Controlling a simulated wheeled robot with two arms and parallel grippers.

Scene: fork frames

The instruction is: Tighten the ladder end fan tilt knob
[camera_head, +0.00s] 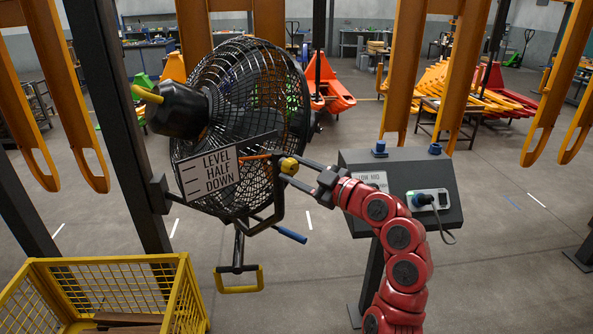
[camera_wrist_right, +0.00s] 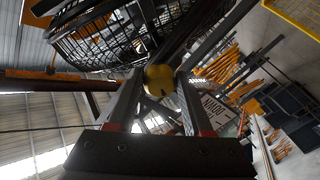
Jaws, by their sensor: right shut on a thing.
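The black caged fan (camera_head: 245,95) hangs on a dark post (camera_head: 120,120) at the left in the head view, its motor housing (camera_head: 178,110) toward the left. A yellow tilt knob (camera_head: 289,165) sits at the right side of its bracket. A white sign (camera_head: 210,172) beside it reads LEVEL, HALF, DOWN; an orange pointer (camera_head: 256,157) lies near its right edge. My right gripper (camera_head: 292,172) is shut on the knob. In the right wrist view the yellow knob (camera_wrist_right: 160,80) is between the fingertips (camera_wrist_right: 162,88). My left gripper is not in view.
A dark control box (camera_head: 440,180) with blue buttons and a plugged-in device (camera_head: 426,199) stands right of the fan. A yellow mesh crate (camera_head: 185,290) is at the lower left. A yellow handle (camera_head: 238,281) hangs below the fan. Orange forks (camera_head: 405,70) hang behind.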

